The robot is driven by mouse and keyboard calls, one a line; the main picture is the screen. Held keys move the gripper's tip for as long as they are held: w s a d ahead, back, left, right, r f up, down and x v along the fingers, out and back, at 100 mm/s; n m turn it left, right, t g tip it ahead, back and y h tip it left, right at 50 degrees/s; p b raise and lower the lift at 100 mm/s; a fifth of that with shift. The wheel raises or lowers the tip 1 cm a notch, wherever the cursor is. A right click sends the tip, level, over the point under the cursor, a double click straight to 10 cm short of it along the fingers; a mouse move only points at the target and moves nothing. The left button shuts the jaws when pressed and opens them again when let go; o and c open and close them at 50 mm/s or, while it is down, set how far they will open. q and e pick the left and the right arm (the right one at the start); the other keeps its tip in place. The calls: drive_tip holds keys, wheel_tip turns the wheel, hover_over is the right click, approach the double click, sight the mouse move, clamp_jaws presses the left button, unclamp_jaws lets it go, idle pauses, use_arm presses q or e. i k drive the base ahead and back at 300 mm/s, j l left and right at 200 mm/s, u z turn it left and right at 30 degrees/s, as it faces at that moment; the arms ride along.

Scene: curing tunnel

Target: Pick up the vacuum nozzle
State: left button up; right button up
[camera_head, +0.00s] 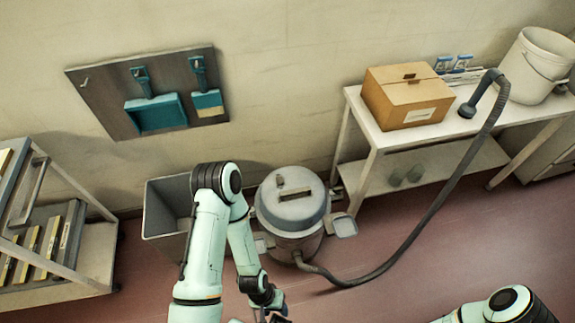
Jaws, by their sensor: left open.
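The vacuum nozzle (468,108) is the dark end of a grey hose (437,203). It lies near the front edge of the white table (393,136), right of a cardboard box. The hose arches over the table edge, drops to the floor and runs to the grey vacuum canister (291,207). My left gripper (276,317) is at the bottom edge, low in front of the canister and far from the nozzle. It is partly cut off, open, and nothing shows in it. Part of my right arm shows at the bottom right; its gripper is out of view.
The cardboard box (408,95) and a white bucket (540,65) flank the nozzle. A grey bin (166,208) stands left of the canister. A shelf cart (92,262) is at the left. A tool board (90,88) hangs on the wall. Red floor before the table is mostly clear.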

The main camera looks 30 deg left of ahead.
sight(467, 110)
drive_tip(key=i+l+u, duration=0.1)
drive_tip(key=u, duration=0.3)
drive_tip(key=i+l+u, duration=0.1)
drive_tip(key=u, duration=0.25)
drive_tip(key=l+u, duration=0.4)
drive_tip(key=i+l+u, duration=0.2)
drive_tip(key=l, duration=0.25)
drive_tip(key=l+u, duration=0.25)
drive_tip(key=l, duration=0.25)
drive_tip(key=l+u, duration=0.15)
drive_tip(key=l, duration=0.9)
